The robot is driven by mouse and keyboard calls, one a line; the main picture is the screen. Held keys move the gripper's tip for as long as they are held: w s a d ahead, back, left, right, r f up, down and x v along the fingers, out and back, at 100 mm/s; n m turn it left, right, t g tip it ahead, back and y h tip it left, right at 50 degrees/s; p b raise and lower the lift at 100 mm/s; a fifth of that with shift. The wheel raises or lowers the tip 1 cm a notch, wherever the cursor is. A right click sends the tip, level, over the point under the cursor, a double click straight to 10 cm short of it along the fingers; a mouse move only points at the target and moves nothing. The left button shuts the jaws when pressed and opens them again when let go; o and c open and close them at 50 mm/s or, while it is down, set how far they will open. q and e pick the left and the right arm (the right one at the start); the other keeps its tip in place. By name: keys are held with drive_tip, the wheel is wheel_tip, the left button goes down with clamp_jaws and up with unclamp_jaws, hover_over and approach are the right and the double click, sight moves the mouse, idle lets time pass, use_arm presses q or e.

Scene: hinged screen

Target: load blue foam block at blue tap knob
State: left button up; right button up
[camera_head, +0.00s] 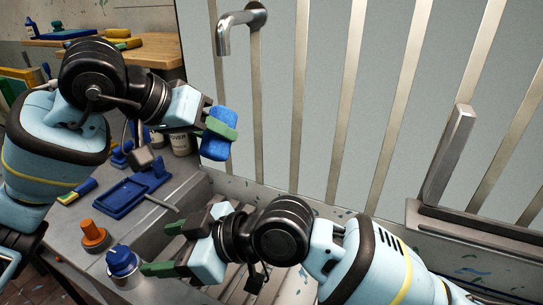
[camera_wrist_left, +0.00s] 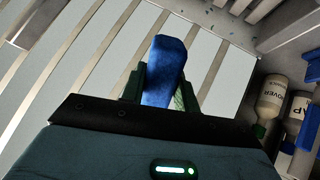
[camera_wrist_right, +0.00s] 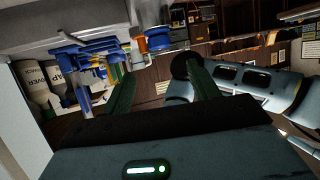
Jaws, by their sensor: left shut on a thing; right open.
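My left gripper (camera_head: 214,137) is shut on a blue foam block (camera_head: 216,146), held in the air in front of the slatted screen. The left wrist view shows the block (camera_wrist_left: 165,70) upright between the green fingers. My right gripper (camera_head: 162,248) is open and empty, low over the sink edge; its spread fingers (camera_wrist_right: 162,88) show in the right wrist view. A rounded blue top on a pale base (camera_head: 122,262) stands near the right gripper's fingers, apart from the block. I cannot tell whether it is the tap knob or a bottle cap.
An orange knob (camera_head: 95,236) and a blue tray (camera_head: 124,199) are on the grey counter. Labelled bottles (camera_wrist_left: 271,95) stand behind the left gripper. A metal spout (camera_head: 240,25) sticks out of the screen (camera_head: 305,80). The slatted sink (camera_head: 292,290) lies under the right arm.

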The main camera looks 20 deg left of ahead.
sight(120, 255)
drive_tip(key=x, duration=1.2)
drive_tip(key=shift+f, duration=0.1)
drive_tip(key=shift+t, duration=0.4)
drive_tip(key=shift+m+t, duration=1.5)
drive_tip(key=shift+m, duration=0.1)
drive_tip(key=shift+d, duration=0.25)
drive_tip(key=w+v, duration=0.1)
drive_tip(key=v, duration=1.1)
drive_tip(key=w+d+r+m+t, duration=0.2)
drive_tip(key=w+d+r+t, duration=0.1)
drive_tip(key=w, duration=0.6)
drive_tip(key=w+d+r+m+t+y, duration=0.1)
drive_tip(key=w+d+r+m+t, duration=0.1)
drive_tip(key=w+d+r, duration=0.3)
drive_tip(key=shift+w+d+r+m+t, duration=0.3)
drive_tip(key=shift+w+d+t, duration=0.6)
drive_tip(key=shift+w+d, duration=1)
